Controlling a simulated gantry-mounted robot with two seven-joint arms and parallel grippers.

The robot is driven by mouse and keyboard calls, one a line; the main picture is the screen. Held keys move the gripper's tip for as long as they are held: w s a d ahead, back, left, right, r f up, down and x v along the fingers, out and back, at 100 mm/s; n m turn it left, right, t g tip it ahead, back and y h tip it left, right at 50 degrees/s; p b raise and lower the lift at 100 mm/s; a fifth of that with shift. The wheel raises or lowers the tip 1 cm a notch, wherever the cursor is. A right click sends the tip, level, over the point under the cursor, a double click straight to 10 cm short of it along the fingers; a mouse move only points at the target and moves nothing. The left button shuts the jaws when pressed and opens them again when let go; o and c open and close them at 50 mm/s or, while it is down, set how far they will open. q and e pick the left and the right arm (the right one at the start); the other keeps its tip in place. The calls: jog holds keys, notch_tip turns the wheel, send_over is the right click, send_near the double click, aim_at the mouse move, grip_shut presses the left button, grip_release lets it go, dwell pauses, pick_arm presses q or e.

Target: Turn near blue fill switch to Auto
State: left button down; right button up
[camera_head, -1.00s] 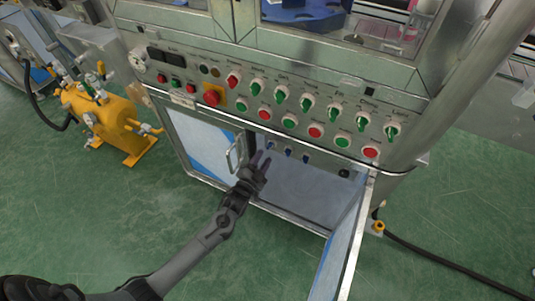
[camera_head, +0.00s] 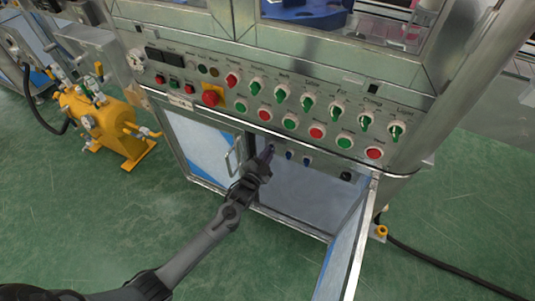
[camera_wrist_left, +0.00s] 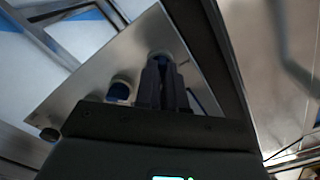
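A row of small blue switches sits on the panel inside the open lower compartment. The middle one (camera_head: 289,155) and the right one (camera_head: 306,160) show clearly in the head view. The leftmost blue switch (camera_wrist_left: 159,56) is mostly hidden by my left gripper (camera_head: 267,153) in the head view. In the left wrist view, the gripper's two dark fingers (camera_wrist_left: 165,66) are close together with their tips at this switch, seemingly closed on its handle. The fingers cover the handle, so its setting cannot be read. My right gripper is out of view.
A control panel with red and green buttons and green switches (camera_head: 307,104) lies above the compartment. An open door (camera_head: 345,250) stands at right, and a closed door with a handle (camera_head: 205,150) at left. A yellow tank (camera_head: 110,125) stands far left.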

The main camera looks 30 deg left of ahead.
pick_arm(q)
jog(key=shift+r, duration=0.1)
jog(key=shift+n+p, duration=4.7)
jog(key=shift+n, duration=4.3)
jog(key=c, duration=1.2)
grip_release()
